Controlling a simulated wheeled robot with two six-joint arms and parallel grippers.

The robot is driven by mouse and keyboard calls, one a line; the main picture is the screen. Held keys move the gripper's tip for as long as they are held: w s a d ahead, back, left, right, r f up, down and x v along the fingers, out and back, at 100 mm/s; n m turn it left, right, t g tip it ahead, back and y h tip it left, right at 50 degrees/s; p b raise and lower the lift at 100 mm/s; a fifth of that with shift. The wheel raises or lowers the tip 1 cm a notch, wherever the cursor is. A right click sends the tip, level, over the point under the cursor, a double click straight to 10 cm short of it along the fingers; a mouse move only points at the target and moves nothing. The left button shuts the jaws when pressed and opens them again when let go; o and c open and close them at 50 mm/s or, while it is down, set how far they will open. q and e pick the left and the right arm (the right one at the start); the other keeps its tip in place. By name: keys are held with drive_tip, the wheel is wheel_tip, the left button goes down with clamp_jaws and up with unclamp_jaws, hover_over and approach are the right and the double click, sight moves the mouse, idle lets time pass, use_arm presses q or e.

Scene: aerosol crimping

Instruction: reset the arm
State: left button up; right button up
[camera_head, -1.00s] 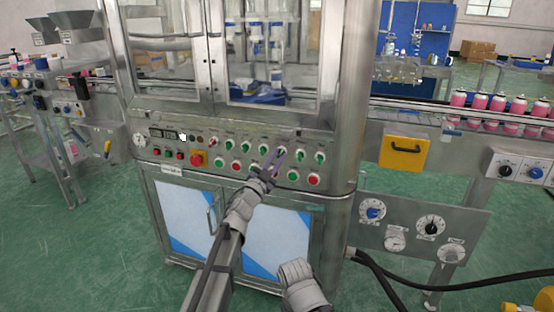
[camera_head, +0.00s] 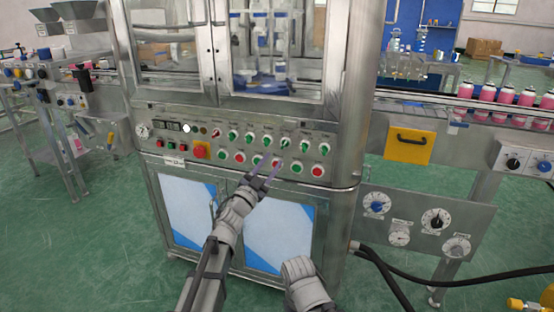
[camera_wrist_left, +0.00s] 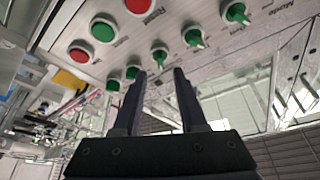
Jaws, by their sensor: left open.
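My left gripper (camera_head: 264,170) is in front of the lower edge of the crimping machine's control panel (camera_head: 225,130). Its two dark fingers are apart with nothing between them. The fingers look clear of the controls, though the exact gap cannot be told. A grey arm part of mine shows at the bottom, but my right gripper does not.
The machine's cabinet doors (camera_head: 278,236) are below the panel. A conveyor with pink cans (camera_head: 505,96) runs at the right above a dial plate (camera_head: 422,222). Black hoses (camera_head: 400,285) cross the lower right. Green floor (camera_head: 80,260) is clear at the lower left.

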use_arm(q)
drive_tip(key=shift+s+a+f, duration=0.2)
drive_tip(key=shift+s+a, duration=0.05)
drive_tip(key=shift+s, duration=0.25)
